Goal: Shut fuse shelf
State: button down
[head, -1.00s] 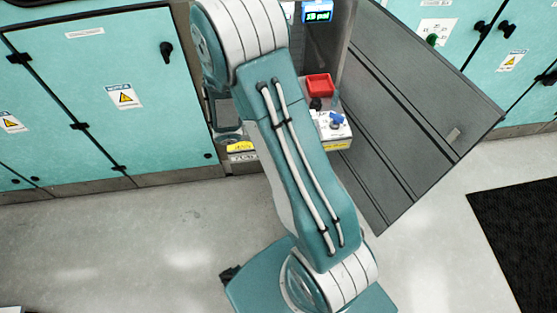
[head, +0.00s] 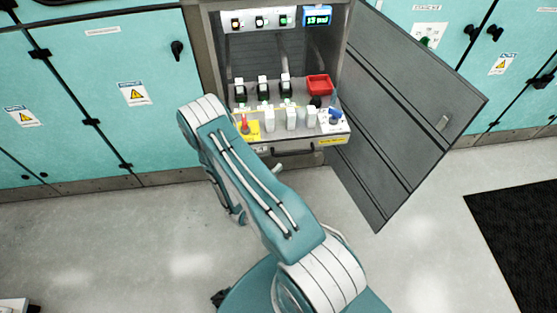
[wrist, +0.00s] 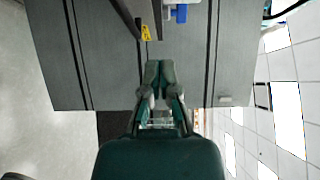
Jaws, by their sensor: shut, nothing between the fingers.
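The fuse shelf (head: 312,143) juts out of the open cabinet in the head view, with a dark bar handle (head: 293,152) on its front. It carries white fuse modules (head: 291,117), a red switch (head: 245,124), a blue knob (head: 336,116) and a red bin (head: 319,84). In the wrist view, the shelf's edge with a yellow label (wrist: 146,33) and a blue part (wrist: 180,13) show at the top, beyond my fingertips. My gripper (wrist: 158,72) is shut and empty, with no visible contact with the shelf. In the head view my arm hides the gripper.
The grey cabinet door (head: 410,110) stands wide open to the right of the shelf and fills much of the wrist view behind my fingers. Teal closed cabinets (head: 110,70) line the left. A black mat (head: 515,230) lies at right.

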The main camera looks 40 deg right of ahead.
send_near(295, 138)
jog(key=s+d, duration=0.2)
jog(key=d, duration=0.3)
jog(key=shift+w+d, duration=0.3)
jog(key=shift+w, duration=0.3)
jog(key=shift+w+d, duration=0.3)
jog(key=shift+w, duration=0.3)
jog(key=shift+w+d, duration=0.3)
jog(key=shift+w, duration=0.35)
jog(key=shift+a, duration=0.1)
